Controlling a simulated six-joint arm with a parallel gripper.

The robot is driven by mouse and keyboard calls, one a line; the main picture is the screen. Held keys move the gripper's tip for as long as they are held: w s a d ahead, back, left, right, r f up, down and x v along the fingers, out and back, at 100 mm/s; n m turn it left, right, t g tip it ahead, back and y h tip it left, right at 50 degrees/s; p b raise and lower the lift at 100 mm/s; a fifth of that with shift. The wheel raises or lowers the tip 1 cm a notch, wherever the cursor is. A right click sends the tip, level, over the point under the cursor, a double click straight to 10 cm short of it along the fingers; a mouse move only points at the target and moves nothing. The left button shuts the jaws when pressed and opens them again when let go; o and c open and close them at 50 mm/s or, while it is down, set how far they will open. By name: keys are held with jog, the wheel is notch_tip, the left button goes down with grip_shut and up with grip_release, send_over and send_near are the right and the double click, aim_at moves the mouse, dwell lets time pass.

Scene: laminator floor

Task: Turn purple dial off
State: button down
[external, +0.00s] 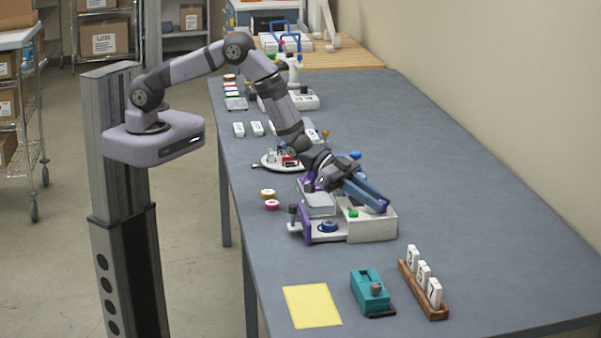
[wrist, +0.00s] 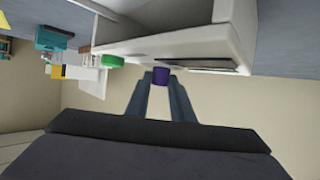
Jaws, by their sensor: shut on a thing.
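The purple dial (wrist: 160,76) sits on the side of a white machine (wrist: 185,45) in the wrist view. My gripper (wrist: 161,84) reaches it with both blue-grey fingers, one on each side, and is shut on the dial. In the external view, my gripper (external: 383,205) is at the right side of the white machine (external: 372,229), with its fingers angled down to the right. The dial is mostly hidden there by the fingers. Its marking and turn position cannot be read.
A green button (external: 353,213) and a blue knob (external: 328,227) are on the machine close by. A teal device (external: 370,290), a wooden rack with numbered white blocks (external: 424,290) and a yellow sheet (external: 312,306) lie in front. The table's right side is clear.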

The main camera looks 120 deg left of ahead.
jog(key=shift+r, duration=0.1)
jog(key=c, duration=1.6)
grip_release()
jog(key=shift+o, duration=0.2)
jog(key=shift+s, duration=0.1)
jog(key=shift+b+v, duration=1.2)
jog(key=shift+v, duration=2.4)
